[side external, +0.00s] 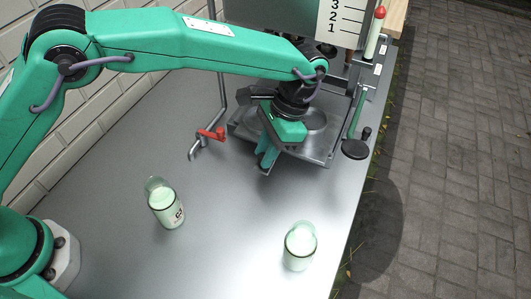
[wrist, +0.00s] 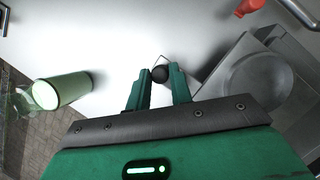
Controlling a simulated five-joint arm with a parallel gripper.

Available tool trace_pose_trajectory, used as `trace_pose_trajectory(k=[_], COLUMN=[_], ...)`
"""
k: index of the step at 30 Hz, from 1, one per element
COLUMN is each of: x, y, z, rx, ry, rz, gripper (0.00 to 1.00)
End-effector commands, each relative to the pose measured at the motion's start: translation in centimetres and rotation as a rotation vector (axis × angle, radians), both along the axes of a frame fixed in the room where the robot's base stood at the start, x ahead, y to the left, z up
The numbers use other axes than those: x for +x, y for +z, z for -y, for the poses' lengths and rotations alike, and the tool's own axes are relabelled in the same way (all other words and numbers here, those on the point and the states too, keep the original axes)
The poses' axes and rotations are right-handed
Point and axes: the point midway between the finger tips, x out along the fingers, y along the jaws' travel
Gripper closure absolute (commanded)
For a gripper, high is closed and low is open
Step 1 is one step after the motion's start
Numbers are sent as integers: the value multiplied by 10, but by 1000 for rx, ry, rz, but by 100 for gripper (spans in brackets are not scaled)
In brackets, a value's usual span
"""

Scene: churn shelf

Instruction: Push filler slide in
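The filler slide (wrist: 222,86) is a grey metal plate with a round dished recess, at the right of the wrist view. In the side external view, the slide (side external: 318,143) lies at the filler's foot, partly behind my gripper. A black ball knob (wrist: 160,73) shows between my fingertips in the wrist view and seems to belong to the slide's near end. My gripper (wrist: 159,72) points down with its fingers apart, one on each side of the knob. I cannot tell whether they touch it. The side external view shows my gripper (side external: 267,165) low at the slide's near side.
A red-handled tap (side external: 210,134) stands left of the slide. Two pale green glasses, one further left (side external: 165,205) and one near the front edge (side external: 300,246), stand on the grey table (side external: 215,250). A green lever with a black disc (side external: 355,149) is at the right edge.

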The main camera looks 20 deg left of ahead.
Motion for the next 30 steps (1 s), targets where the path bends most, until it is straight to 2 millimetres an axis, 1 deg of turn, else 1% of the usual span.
trace_pose_trajectory(k=[1, 3, 12, 17, 23, 30], x=[0, 0, -1, 1, 5, 13], y=[0, 0, 1, 5, 18, 43], z=[1, 1, 0, 1, 5, 12], rx=[-2, -1, 1, 1, 1, 0], ry=[-2, -2, 0, 0, 0, 0], rz=[2, 2, -1, -1, -1, 0], gripper=[69, 59, 59, 59, 59, 59])
